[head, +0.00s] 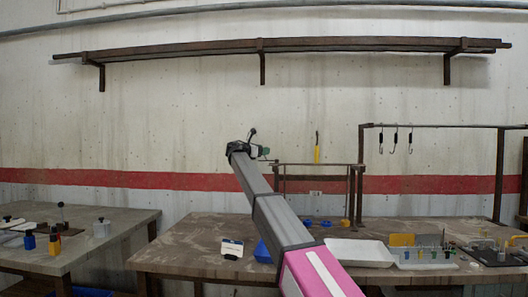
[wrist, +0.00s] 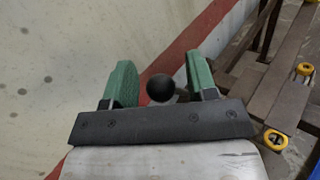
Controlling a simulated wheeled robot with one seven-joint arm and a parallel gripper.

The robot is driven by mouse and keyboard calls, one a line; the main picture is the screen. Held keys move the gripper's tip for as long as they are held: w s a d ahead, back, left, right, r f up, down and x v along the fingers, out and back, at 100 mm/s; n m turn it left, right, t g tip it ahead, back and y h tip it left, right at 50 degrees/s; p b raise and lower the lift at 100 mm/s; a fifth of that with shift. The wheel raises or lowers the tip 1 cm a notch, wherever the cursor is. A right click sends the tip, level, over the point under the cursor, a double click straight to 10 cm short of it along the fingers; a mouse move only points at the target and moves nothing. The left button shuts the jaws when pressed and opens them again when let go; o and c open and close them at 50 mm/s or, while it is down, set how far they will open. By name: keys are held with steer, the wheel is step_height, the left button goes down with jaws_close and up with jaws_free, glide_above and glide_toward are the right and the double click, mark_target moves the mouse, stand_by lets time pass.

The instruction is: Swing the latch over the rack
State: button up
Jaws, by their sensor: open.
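My gripper (head: 263,151) is raised in front of the wall, near the left end of a low dark rack frame (head: 315,165) at the back of the table. In the wrist view its two green fingers (wrist: 160,72) are apart. A round black knob (wrist: 161,88) shows between them, with a gap on each side; I cannot tell its depth or whether it belongs to the latch. A yellow upright piece (head: 317,154) stands at the top of the rack frame. Which part is the latch is not clear.
A taller dark rail (head: 440,125) with hanging hooks (head: 396,140) stands at right. The table (head: 190,252) holds a white tray (head: 358,252), blue bins and small tools. A long shelf (head: 200,50) runs along the wall above. Yellow-and-black round fittings (wrist: 275,140) show at right in the wrist view.

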steer(key=shift+w+d, duration=0.35)
steer(key=shift+d, duration=0.1)
jaws_close()
